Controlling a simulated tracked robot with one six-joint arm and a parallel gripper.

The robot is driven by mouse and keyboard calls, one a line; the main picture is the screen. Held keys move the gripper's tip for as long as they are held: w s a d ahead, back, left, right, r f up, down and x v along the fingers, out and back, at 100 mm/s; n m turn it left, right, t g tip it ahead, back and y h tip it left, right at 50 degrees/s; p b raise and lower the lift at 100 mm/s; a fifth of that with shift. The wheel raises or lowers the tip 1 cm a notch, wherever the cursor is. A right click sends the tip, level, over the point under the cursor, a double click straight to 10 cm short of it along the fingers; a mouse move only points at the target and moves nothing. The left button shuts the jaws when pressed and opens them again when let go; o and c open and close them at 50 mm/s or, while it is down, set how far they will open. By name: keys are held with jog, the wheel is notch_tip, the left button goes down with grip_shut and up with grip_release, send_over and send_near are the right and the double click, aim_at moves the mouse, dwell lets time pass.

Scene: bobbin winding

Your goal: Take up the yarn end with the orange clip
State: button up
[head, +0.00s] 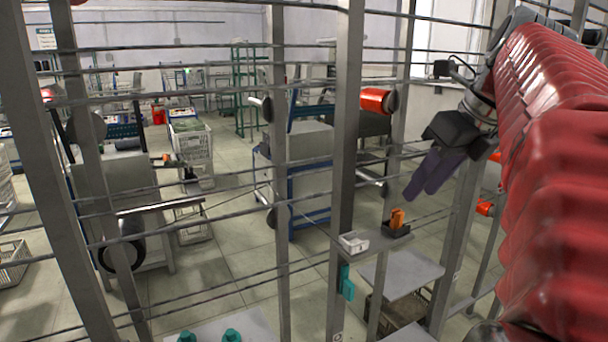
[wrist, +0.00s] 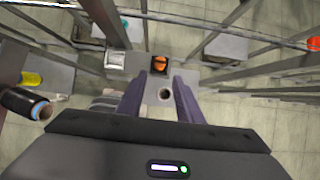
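The orange clip (head: 398,218) sits in a small black holder (head: 397,231) on a narrow grey shelf on the rack. In the wrist view the clip (wrist: 159,62) lies just beyond the fingertips, roughly in line with the gap between them. My gripper (head: 420,194) has two purple fingers and hangs above and to the right of the clip, apart from it. In the wrist view my gripper (wrist: 160,82) is open, with nothing held between its fingers. A thin strand seems to run toward the shelf in the head view; I cannot make out the yarn end.
A small white box (head: 353,242) stands left of the holder. A teal piece (head: 347,284) hangs below the shelf. Grey uprights (head: 346,130) and thin horizontal bars surround the shelf. A dark cylinder with a blue ring (wrist: 25,103) shows at left in the wrist view.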

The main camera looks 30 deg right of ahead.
aim_at(402, 214)
jog(key=shift+x, duration=4.4)
jog(key=shift+s, duration=0.1)
grip_shut()
jog(key=shift+r, duration=2.3)
jog(key=shift+a+f, duration=0.15)
